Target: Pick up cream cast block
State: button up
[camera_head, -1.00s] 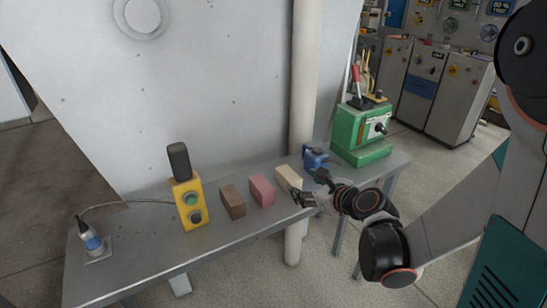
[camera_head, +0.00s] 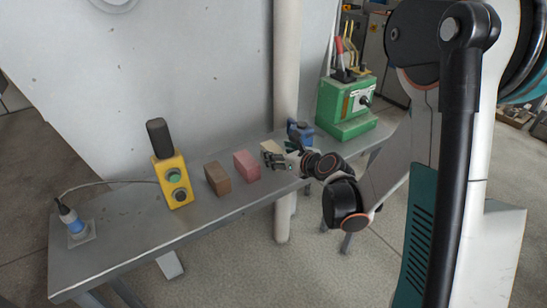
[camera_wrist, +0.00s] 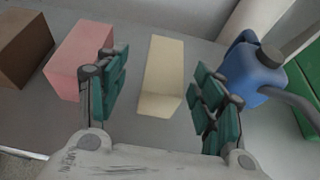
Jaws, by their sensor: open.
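The cream cast block (camera_wrist: 161,80) lies on the grey table in the wrist view, between the two teal-padded fingers of my gripper (camera_wrist: 158,98). The fingers are open, with a gap on each side of the block, and its near end is level with the fingertips.
A pink block (camera_head: 247,165) and a brown block (camera_head: 218,178) stand to the left. A blue can (camera_wrist: 254,72) stands close to the right finger. A yellow button box (camera_head: 172,182) and a green machine (camera_head: 345,108) are on the table (camera_head: 130,232).

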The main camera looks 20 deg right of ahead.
aim_at(274, 149)
jog(key=b+x, duration=0.1)
jog(key=x, duration=0.4)
jog(key=shift+d+r+b, duration=0.1)
jog(key=shift+d+b, duration=0.15)
jog(key=shift+b, duration=0.15)
jog(key=shift+r, duration=0.1)
jog(key=c, duration=1.4)
jog(key=shift+o, duration=0.2)
